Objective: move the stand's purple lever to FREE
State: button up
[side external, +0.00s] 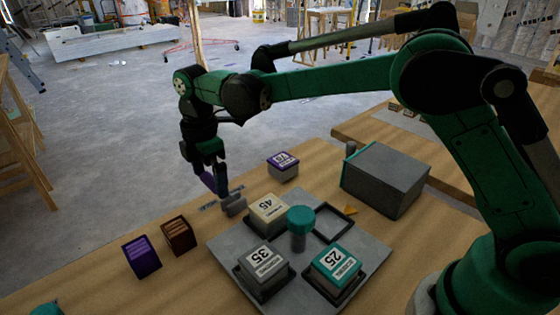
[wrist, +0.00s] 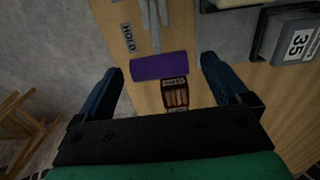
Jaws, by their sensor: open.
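The stand's purple lever (wrist: 160,65) lies crosswise between my fingertips in the wrist view, with its grey arm (wrist: 151,18) running up from it. In the side view the purple grip (side external: 208,183) is just under my gripper (side external: 214,176), beside the small grey stand (side external: 233,204). My gripper (wrist: 162,66) is open, one finger at each end of the grip, with gaps showing. A HOLD label (wrist: 128,38) is left of the lever in the wrist view. I cannot read a FREE label in either view.
A grey panel (side external: 228,247) holds weights marked 45 (side external: 268,210), 35 (side external: 264,262) and 25 (side external: 335,263) around a teal-topped post (side external: 300,222). A brown block (side external: 178,236) and dark purple block (side external: 142,258) stand near the lever. A grey box (side external: 385,183) is farther right.

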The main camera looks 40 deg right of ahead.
jog(key=shift+f, duration=1.65)
grip_shut()
